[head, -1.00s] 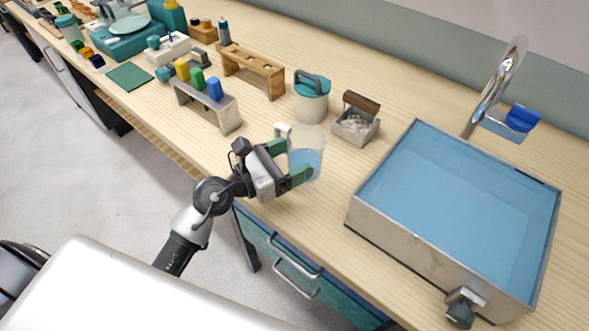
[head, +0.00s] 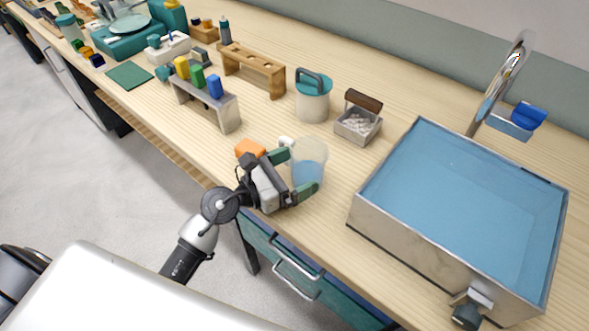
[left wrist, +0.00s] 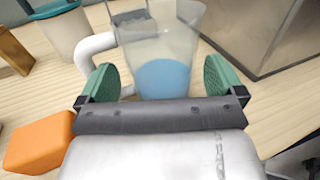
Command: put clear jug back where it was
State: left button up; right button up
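The clear jug (head: 311,151), with blue liquid in its lower part and a white handle, stands upright on the wooden counter near its front edge, left of the sink. My left gripper (head: 297,175) is open around the jug's lower part, one green finger on each side. In the left wrist view the jug (left wrist: 165,45) is just ahead between the spread fingers (left wrist: 158,80), with small gaps beside it. The white handle (left wrist: 92,48) is on the left, near the left finger. My right gripper is not in view.
An orange block (head: 248,148) lies close left of my gripper. Behind the jug are a teal-lidded canister (head: 312,103) and a small caddy (head: 357,126). The sink (head: 375,215) is at right, a rack with coloured stoppers (head: 228,112) at left.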

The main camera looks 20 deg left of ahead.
pick_arm(q)
jog(key=shift+r, duration=0.1)
jog(key=shift+r, duration=0.2)
jog(key=b+v, duration=0.3)
jog(key=v, duration=0.9)
jog(key=shift+b, duration=0.3)
